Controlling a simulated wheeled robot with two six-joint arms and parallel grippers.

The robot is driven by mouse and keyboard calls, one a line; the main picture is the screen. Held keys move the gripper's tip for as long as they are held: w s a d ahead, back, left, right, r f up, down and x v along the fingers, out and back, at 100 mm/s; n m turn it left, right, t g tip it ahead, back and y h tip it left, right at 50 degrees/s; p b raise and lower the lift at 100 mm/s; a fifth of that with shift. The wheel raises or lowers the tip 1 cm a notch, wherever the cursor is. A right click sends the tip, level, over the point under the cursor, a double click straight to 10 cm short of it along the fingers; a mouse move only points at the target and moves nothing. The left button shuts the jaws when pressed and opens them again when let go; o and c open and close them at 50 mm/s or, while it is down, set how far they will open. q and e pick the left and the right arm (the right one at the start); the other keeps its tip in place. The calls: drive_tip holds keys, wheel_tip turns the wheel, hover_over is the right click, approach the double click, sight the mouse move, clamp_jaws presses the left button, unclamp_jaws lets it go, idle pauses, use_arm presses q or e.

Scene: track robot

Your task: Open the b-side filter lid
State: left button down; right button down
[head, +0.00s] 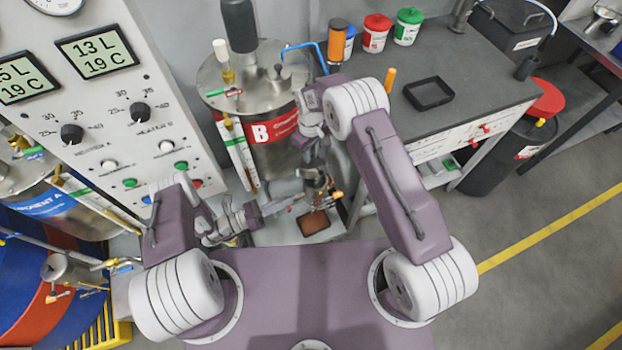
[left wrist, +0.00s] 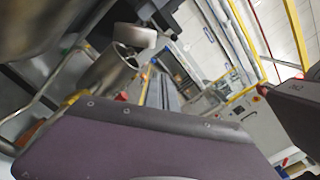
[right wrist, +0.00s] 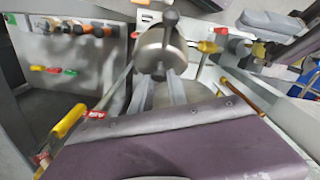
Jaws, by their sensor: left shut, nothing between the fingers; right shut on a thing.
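The b-side filter (head: 316,181) is a small metal body with brass fittings, in front of the tank with the red B label. My right gripper (head: 312,160) reaches down to it and partly hides it. In the right wrist view a round metal filter lid (right wrist: 153,50) with a dark handle (right wrist: 170,18) is at the tips of my right gripper (right wrist: 161,74), which is shut on the handle's lower part. I cannot tell how far the lid is raised. My left gripper (head: 295,202) is shut and empty, just left of the filter.
The B tank (head: 275,132) stands right behind the filter. A brown tray (head: 314,223) lies below it. A workbench (head: 460,95) with a black tray (head: 428,93) is at right. The control panel (head: 120,110) stands at left. Open floor lies at far right.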

sight(311, 178)
use_arm(q)
drive_tip(key=x, duration=1)
drive_tip(key=shift+d, duration=0.1)
use_arm(e)
drive_tip(key=shift+w+d, duration=0.1)
drive_tip(key=shift+f, duration=0.1)
use_arm(q)
drive_tip(key=shift+w+r, duration=0.55)
drive_tip(key=shift+r, duration=0.2)
drive_tip(key=shift+w+r, duration=0.6)
drive_tip(key=shift+r, duration=0.15)
drive_tip(key=shift+w+a+r, duration=0.25)
drive_tip(key=shift+r, duration=0.05)
drive_tip(key=shift+w+a+r, duration=0.15)
drive_tip(key=shift+w+r, duration=0.1)
drive_tip(key=shift+w, duration=0.2)
use_arm(e)
drive_tip(key=shift+f, duration=0.1)
drive_tip(key=c, duration=1.3)
unclamp_jaws()
use_arm(q)
drive_tip(key=shift+d, duration=0.2)
use_arm(e)
drive_tip(key=shift+d+f, duration=0.1)
